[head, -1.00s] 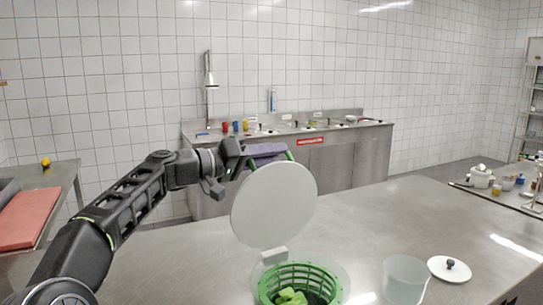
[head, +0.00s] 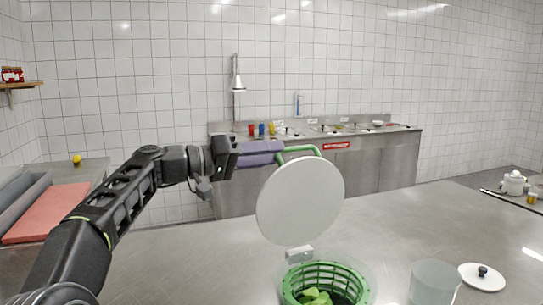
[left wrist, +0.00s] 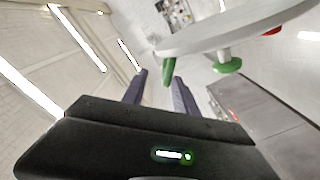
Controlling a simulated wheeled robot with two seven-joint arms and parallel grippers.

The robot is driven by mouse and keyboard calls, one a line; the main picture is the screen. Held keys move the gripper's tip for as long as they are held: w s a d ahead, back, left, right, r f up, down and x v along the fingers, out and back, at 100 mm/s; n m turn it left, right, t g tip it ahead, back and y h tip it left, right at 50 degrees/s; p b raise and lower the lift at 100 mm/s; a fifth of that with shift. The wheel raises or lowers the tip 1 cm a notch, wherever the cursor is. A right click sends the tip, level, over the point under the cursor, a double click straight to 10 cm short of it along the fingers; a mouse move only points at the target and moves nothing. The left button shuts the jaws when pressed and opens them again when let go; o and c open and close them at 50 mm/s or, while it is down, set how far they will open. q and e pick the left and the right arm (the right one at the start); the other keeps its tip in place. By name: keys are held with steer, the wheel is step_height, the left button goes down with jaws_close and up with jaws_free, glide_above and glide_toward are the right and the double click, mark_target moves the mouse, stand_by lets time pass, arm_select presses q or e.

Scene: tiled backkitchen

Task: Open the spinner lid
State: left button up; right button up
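The spinner's round white lid (head: 300,200) stands upright, tipped up above the green basket (head: 325,270). It joins a pale hinge block (head: 299,254) at the basket's rim. Green leaves (head: 318,298) lie in the basket. A green handle (head: 305,150) sticks out behind the lid's top. My left gripper (head: 280,152), with purple-grey fingers, is up and left of the lid, fingertips near the handle. In the left wrist view the fingers (left wrist: 160,82) are apart and empty; a green handle part (left wrist: 168,70) shows near their tips. The lid's edge (left wrist: 230,33) crosses above. My right gripper is not in view.
A clear container (head: 434,283) and a white lid with a dark knob (head: 482,277) stand right of the spinner on the steel table (head: 420,220). A back counter (head: 375,165) runs along the wall. A red board (head: 45,215) lies at left.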

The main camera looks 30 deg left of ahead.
arm_select(q)
steer(key=shift+s+a, duration=0.1)
steer(key=b+v, duration=0.3)
steer(key=v, duration=0.5)
steer(key=shift+s+a, duration=0.2)
steer(key=shift+s, duration=0.1)
stand_by(0.4)
stand_by(0.3)
stand_by(0.3)
